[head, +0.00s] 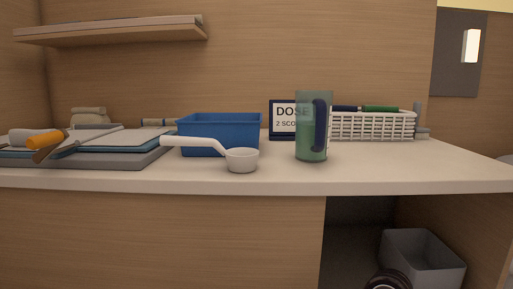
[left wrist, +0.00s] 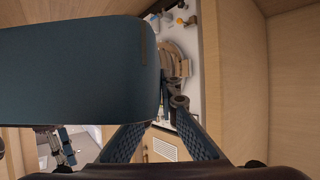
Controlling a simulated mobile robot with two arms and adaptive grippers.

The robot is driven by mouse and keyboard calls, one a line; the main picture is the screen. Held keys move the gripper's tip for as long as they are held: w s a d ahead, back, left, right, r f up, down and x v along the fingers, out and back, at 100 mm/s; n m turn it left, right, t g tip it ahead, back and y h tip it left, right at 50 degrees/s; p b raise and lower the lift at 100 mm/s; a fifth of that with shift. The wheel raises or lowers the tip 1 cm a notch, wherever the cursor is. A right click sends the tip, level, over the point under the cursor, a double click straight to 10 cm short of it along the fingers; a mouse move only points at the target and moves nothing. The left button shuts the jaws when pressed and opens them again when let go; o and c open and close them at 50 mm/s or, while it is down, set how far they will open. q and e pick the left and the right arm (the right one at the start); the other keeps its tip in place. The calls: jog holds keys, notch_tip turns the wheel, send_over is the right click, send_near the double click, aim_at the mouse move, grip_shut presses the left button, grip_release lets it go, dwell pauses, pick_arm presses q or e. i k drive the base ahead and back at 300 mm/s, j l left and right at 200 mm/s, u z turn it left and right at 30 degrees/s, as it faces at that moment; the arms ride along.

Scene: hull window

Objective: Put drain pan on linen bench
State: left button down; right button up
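No item in view is labelled as the drain pan, so I cannot tell which it is. A blue open tub (head: 220,133) stands mid-counter in the head view. A flat grey tray (head: 110,162) lies at the counter's left. A grey open bin (head: 424,262) sits low under the counter at right. I cannot tell whether the pale counter (head: 290,181) is the linen bench. My left gripper (left wrist: 166,116) shows in the left wrist view with its fingers apart and nothing seen between them. Neither gripper shows in the head view.
A white scoop (head: 241,160), a green pitcher (head: 312,142), a dose sign (head: 284,112) and a white basket (head: 372,125) stand on the counter. A shelf (head: 110,30) hangs at upper left. A large dark blue shape blocks much of the left wrist view.

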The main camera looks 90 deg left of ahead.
aim_at(420, 155)
jog(key=i+l+u, duration=0.1)
jog(key=u, duration=1.5)
jog(key=i+l+u, duration=0.1)
jog(key=l+u, duration=0.15)
jog(key=u, duration=0.15)
jog(key=l+u, duration=0.6)
jog(key=u, duration=0.15)
jog(key=l+u, duration=0.4)
jog(key=j, duration=0.1)
